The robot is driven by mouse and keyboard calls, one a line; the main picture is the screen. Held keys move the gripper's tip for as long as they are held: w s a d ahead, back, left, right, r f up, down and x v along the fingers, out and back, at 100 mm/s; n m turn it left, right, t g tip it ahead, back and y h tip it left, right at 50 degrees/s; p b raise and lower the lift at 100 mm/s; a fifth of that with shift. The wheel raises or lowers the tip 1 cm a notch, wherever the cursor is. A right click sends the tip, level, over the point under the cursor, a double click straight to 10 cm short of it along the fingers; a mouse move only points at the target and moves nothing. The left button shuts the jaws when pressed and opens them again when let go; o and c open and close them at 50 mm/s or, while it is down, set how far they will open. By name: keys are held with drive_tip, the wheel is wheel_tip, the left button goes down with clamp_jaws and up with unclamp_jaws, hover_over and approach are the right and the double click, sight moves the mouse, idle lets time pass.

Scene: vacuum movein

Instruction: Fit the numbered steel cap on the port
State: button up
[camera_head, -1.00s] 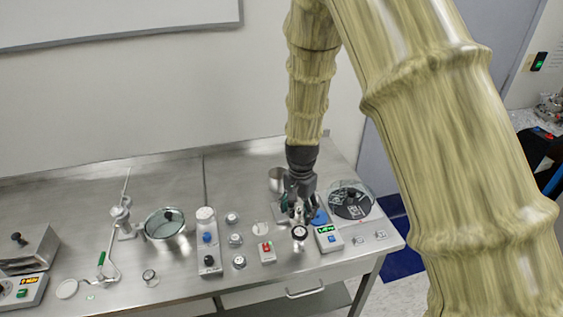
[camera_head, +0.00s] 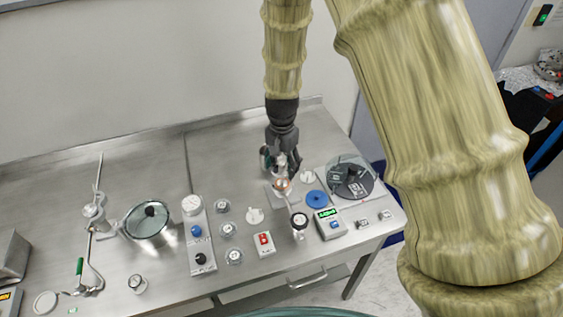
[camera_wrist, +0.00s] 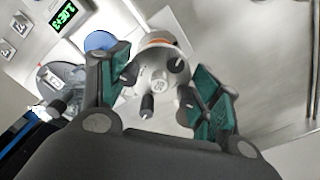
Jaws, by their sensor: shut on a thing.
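My gripper (camera_head: 283,167) points down over the back right of the steel table. In the wrist view, its green-padded fingers (camera_wrist: 163,90) are shut on a round steel cap (camera_wrist: 158,76) that carries a small marking, too blurred to read. Several black knobs stick out around the cap. The port (camera_head: 282,185), with an orange ring at its top, stands on a grey base plate directly below my gripper. The orange ring also shows just past the cap in the wrist view (camera_wrist: 163,39). I cannot tell whether cap and port touch.
A blue disc (camera_head: 316,199), a green-display box (camera_head: 330,223) and a black gauge (camera_head: 299,222) stand close in front. A covered round tray (camera_head: 365,185) is at right. Bare table lies behind left.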

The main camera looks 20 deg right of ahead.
drive_tip(key=shift+s+f+b, duration=0.15)
drive_tip(key=shift+f+b, duration=0.8)
drive_tip(key=shift+f, duration=1.3)
drive_tip(key=shift+a, duration=0.1)
drive_tip(key=shift+c, duration=0.5)
drive_tip(key=shift+f, duration=0.55)
idle(0.8)
drive_tip(key=o, duration=1.3)
drive_tip(key=shift+c, duration=0.2)
drive_tip(key=shift+s, duration=0.1)
